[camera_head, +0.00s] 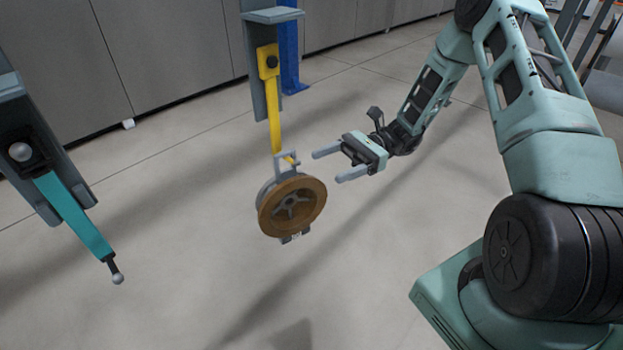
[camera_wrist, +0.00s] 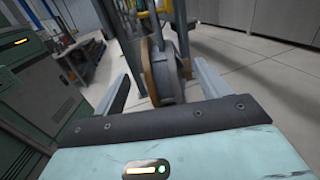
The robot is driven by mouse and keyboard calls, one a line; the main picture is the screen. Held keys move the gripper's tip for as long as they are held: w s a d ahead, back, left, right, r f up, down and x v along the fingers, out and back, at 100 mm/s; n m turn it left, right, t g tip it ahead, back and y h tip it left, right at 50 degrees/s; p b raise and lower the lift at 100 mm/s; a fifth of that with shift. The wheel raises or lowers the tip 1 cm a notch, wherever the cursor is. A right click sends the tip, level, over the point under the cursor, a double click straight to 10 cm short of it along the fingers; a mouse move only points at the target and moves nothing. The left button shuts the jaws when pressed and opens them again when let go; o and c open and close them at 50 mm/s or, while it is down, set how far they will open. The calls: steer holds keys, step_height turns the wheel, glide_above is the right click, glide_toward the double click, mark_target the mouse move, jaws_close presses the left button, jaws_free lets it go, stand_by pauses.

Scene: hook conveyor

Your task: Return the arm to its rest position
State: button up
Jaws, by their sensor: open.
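My gripper (camera_head: 326,164) is open and empty at the end of my green arm, in the middle of the head view. Its two fingers point left toward a round brown-rimmed wheel part (camera_head: 291,207). The part hangs from a yellow hook (camera_head: 274,115), and a gap shows between it and the fingertips in the head view. In the wrist view the wheel part (camera_wrist: 163,72) shows edge-on beyond and between the two fingers (camera_wrist: 160,84). Whether it reaches between them in depth is hard to tell there.
A teal hook (camera_head: 75,216) with a ball end hangs empty at the left. A blue post (camera_head: 290,50) stands behind the yellow hook. Grey cabinets (camera_head: 170,45) line the back. In the wrist view a green cabinet (camera_wrist: 38,85) is at left. The floor below is clear.

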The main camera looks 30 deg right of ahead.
steer(key=d+b, duration=0.2)
steer(key=d, duration=0.6)
steer(key=shift+w+d, duration=0.2)
steer(key=shift+w, duration=0.05)
steer(key=s+a+r+n+h, duration=0.3)
steer(key=s+a+n+h, duration=0.5)
steer(key=s+a+n, duration=0.3)
steer(key=s+a+r+n+t+h, duration=0.1)
steer(key=s+a+r+n+h, duration=0.2)
steer(key=s+a+n+h, duration=0.6)
steer(key=s+a+n, duration=0.3)
steer(key=a+n, duration=0.2)
steer(key=shift+a+r+b, duration=0.25)
steer(key=shift+a+b, duration=0.05)
stand_by(1.1)
